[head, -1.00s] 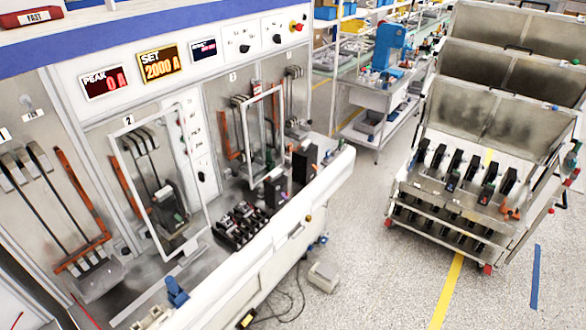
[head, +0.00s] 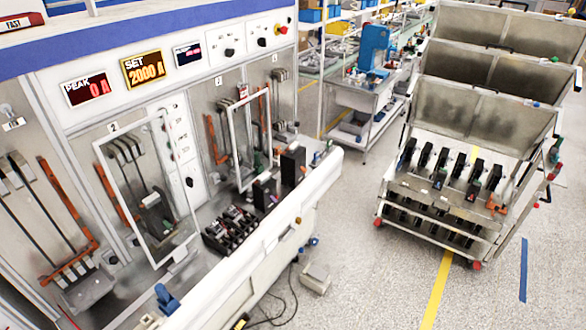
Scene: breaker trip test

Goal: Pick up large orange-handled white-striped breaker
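My gripper is not in view. Several black breakers stand in a row on the upper shelf of the cart (head: 440,202) at the right. An orange part (head: 496,204) shows at the right end of that row; I cannot tell whether it is a breaker's handle. Two large dark upright breakers (head: 293,166) stand on the test bench (head: 272,226), one nearer (head: 264,193). A group of small dark breakers (head: 229,231) sits on the bench to their left. No white stripe can be made out on any breaker at this size.
The test bench has displays, open clear doors (head: 150,190) and bays with orange bars (head: 68,200). A grey box (head: 315,278) and cables lie on the floor by the bench. Free floor (head: 375,265) lies between bench and cart. Shelving with a blue machine (head: 373,45) stands behind.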

